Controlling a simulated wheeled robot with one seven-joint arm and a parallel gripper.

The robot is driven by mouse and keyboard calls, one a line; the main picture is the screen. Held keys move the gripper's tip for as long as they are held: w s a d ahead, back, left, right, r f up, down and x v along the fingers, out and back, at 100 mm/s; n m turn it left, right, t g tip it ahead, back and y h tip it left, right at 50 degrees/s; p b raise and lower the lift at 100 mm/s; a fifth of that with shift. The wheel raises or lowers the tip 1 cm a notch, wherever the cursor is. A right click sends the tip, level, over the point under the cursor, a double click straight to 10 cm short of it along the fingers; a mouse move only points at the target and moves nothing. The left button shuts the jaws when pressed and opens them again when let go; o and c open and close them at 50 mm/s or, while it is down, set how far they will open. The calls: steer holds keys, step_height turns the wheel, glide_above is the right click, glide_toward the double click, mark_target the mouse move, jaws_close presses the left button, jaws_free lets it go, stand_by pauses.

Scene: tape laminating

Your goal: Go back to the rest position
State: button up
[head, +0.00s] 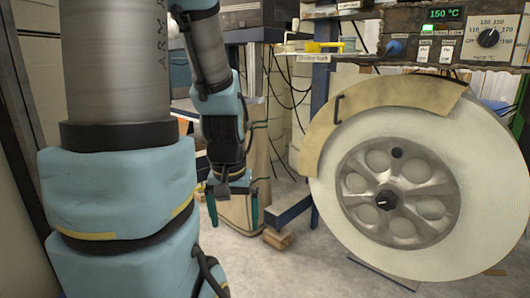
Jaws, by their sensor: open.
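My gripper (233,208) hangs pointing down in the middle of the head view, its two teal fingers apart with nothing between them. It is in free air left of the large pale reel (463,200), apart from it. The reel stands upright and has a grey metal hub with round holes and a black centre knob (387,200). A tan curved cover (345,118) with a black handle lies along the reel's upper left rim. My arm fills the left side and hides what is behind it.
A control box (465,35) with a green 150 °C display and a dial sits above the reel. A blue frame (320,85) and a small yellow-handled part (325,46) stand left of it. Wooden blocks (277,238) lie on the floor near the frame foot. Cables hang behind.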

step_height(320, 180, up, 36)
steer(key=p, duration=3.4)
